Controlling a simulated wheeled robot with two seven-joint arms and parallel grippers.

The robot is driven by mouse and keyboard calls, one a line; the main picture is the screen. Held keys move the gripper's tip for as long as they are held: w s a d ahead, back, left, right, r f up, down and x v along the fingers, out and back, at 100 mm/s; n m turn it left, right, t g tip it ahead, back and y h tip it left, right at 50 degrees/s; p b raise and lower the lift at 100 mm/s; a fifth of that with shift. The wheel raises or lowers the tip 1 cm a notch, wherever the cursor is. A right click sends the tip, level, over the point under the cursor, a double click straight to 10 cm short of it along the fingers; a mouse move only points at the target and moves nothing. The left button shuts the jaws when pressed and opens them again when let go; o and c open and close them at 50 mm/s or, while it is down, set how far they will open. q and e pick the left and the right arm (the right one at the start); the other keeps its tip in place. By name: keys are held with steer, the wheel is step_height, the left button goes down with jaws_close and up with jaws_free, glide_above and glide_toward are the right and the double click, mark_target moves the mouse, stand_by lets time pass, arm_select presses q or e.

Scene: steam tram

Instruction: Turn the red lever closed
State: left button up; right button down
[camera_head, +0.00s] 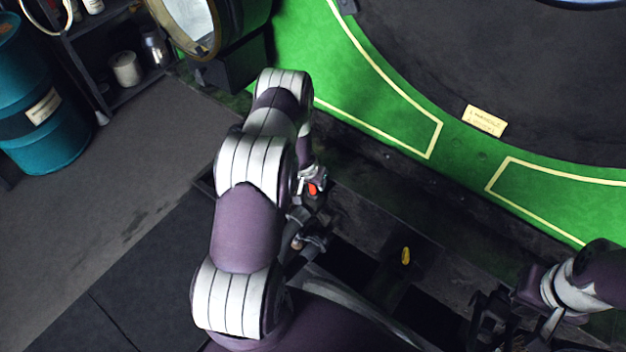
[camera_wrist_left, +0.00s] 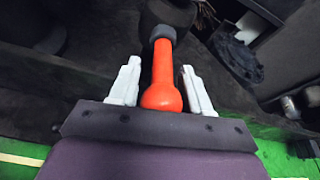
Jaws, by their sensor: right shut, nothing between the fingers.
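The red lever (camera_wrist_left: 162,85) has a bright red-orange handle with a dark grey end. In the left wrist view it lies between the two pale fingers of my left gripper (camera_wrist_left: 160,65). The fingers are apart, with a gap on each side of the handle. In the head view only a small red part of the lever (camera_head: 313,189) shows, beside my left gripper (camera_head: 312,180) and partly hidden by my left arm. My right gripper (camera_head: 490,318) is at the lower right, dark, shut and empty, away from the lever.
A green panel with yellow lines (camera_head: 410,125) curves along the tram in front of me. A small yellow part (camera_head: 406,256) sits on the dark ledge right of the lever. A teal barrel (camera_head: 40,100) and a dark shelf (camera_head: 135,88) stand at the left. Grey floor there is clear.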

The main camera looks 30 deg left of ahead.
arm_select(q)
steer(key=shift+s+r, duration=0.15)
steer(key=shift+r, duration=0.25)
steer(key=p+v, duration=0.1)
steer(key=v, duration=1.1)
